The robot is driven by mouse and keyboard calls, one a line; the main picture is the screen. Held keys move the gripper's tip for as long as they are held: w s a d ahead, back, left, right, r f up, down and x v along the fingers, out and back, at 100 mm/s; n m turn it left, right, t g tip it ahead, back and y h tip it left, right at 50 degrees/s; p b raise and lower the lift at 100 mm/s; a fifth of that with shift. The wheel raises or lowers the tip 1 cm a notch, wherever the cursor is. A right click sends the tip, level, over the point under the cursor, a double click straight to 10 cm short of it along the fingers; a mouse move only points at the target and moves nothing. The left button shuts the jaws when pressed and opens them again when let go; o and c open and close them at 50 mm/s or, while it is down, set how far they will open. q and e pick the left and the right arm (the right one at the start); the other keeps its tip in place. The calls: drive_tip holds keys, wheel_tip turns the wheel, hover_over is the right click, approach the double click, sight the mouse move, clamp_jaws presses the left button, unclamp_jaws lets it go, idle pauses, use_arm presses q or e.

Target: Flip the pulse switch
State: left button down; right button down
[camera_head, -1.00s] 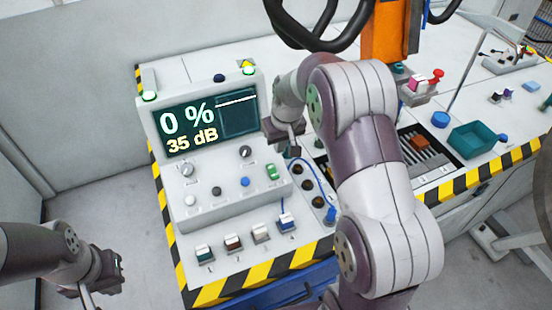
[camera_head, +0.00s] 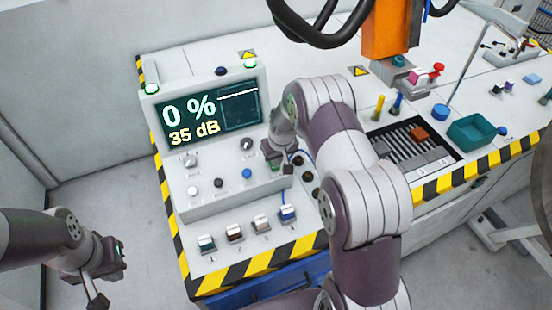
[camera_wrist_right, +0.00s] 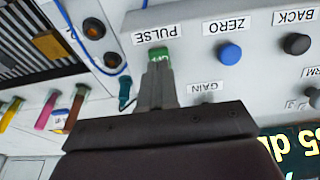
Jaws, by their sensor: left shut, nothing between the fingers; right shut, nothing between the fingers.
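The pulse switch (camera_wrist_right: 160,52) is a small green rocker beside the PULSE label in the right wrist view. My right gripper (camera_wrist_right: 159,68) is shut and empty, with its fingertips right at the switch, overlapping its near edge. I cannot tell whether they touch it. In the head view my right gripper (camera_head: 278,168) is over the right end of the control box (camera_head: 225,200) and hides the switch. My left gripper (camera_head: 98,300) is shut and empty, low at the left, away from the console.
A blue ZERO button (camera_wrist_right: 229,54) and a dark BACK button (camera_wrist_right: 297,44) sit beside the switch. The display (camera_head: 208,112) reads 0 % and 35 dB. Several coloured plug blocks (camera_head: 234,232) stand in front of the box. A teal bin (camera_head: 472,131) is at the right.

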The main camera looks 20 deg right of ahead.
sight(276, 169)
use_arm(q)
drive_tip(key=shift+r, duration=0.15)
use_arm(e)
drive_tip(key=shift+x, duration=0.75)
